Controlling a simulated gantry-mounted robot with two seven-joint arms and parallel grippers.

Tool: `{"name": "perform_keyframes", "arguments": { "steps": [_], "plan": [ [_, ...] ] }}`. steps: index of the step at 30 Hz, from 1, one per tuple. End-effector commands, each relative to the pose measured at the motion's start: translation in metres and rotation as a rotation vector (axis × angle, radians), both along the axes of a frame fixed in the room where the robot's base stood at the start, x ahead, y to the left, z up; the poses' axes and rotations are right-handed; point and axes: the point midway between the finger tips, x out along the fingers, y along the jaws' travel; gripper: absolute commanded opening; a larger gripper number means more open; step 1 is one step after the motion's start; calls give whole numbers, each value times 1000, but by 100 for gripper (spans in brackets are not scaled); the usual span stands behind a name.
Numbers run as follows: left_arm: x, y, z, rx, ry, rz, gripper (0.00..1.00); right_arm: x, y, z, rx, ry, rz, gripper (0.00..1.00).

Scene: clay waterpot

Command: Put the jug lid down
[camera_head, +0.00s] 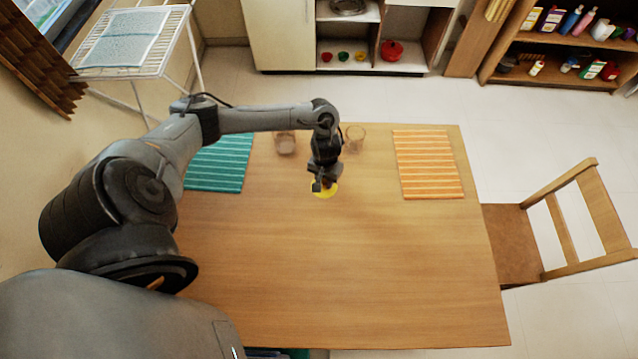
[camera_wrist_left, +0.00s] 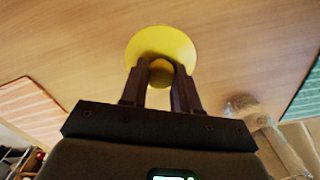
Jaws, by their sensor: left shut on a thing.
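The jug lid (camera_head: 331,190) is a yellow round disc at the upper middle of the wooden table (camera_head: 330,270). My left gripper (camera_head: 319,182) is over it and partly covers it in the head view. In the left wrist view, the fingers (camera_wrist_left: 161,70) are shut on the small round knob of the lid (camera_wrist_left: 160,40), and the wide yellow disc spreads beyond them. The lid is near the tabletop; I cannot tell whether it touches. No jug shows clearly. My right gripper is not in view.
Two clear glasses (camera_head: 285,143) (camera_head: 356,136) stand near the far table edge, either side of my left forearm. A teal striped mat (camera_head: 222,165) lies left, an orange striped mat (camera_head: 428,163) right. A chair (camera_head: 512,245) is at the right. The table's front is bare.

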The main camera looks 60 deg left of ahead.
Motion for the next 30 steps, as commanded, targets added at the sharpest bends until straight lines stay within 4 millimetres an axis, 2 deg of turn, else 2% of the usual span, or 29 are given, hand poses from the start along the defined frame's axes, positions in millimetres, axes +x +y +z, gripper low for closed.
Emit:
{"name": "perform_keyframes", "arguments": {
  "steps": [3,9,14,22,30],
  "plan": [
    [-3,18,-12,1,2,2,1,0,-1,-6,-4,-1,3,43],
    [-4,31,-18,0,0,0,1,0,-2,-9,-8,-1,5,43],
    [-5,31,-26,-2,1,-2,1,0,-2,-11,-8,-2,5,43],
    [-5,31,-57,-1,1,0,1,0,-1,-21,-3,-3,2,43],
    [-4,31,-58,-1,-1,-2,1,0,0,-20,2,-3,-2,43]
  ]
}}
